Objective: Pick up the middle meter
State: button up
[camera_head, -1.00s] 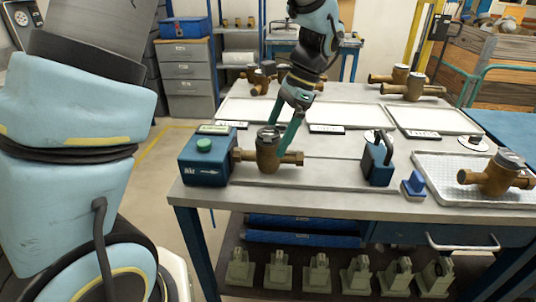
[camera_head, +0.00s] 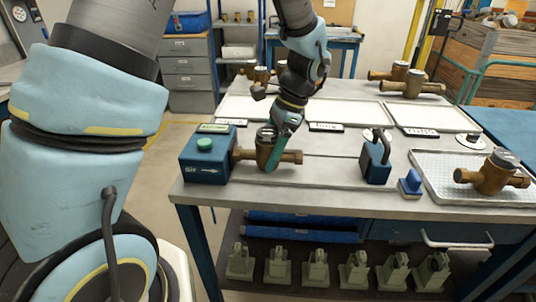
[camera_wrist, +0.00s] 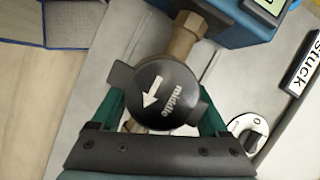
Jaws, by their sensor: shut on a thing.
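The middle meter (camera_head: 265,152) is a brass-coloured pipe body with a round dark cap, lying at the front left of the bench beside the blue box. In the wrist view my gripper (camera_wrist: 162,112) is shut on the meter. The meter's left pipe end meets the blue box (camera_head: 207,160); the cap and fingers hide part of its body.
A blue clamp block (camera_head: 376,165) and a small blue piece (camera_head: 411,183) stand to the right. Another meter (camera_head: 490,176) lies on the right metal tray (camera_head: 440,190). White trays (camera_head: 350,112) with labels lie behind. More meters stand at the back.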

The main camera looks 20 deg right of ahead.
grip_shut()
jog(key=shift+r, duration=0.1)
dwell(0.5)
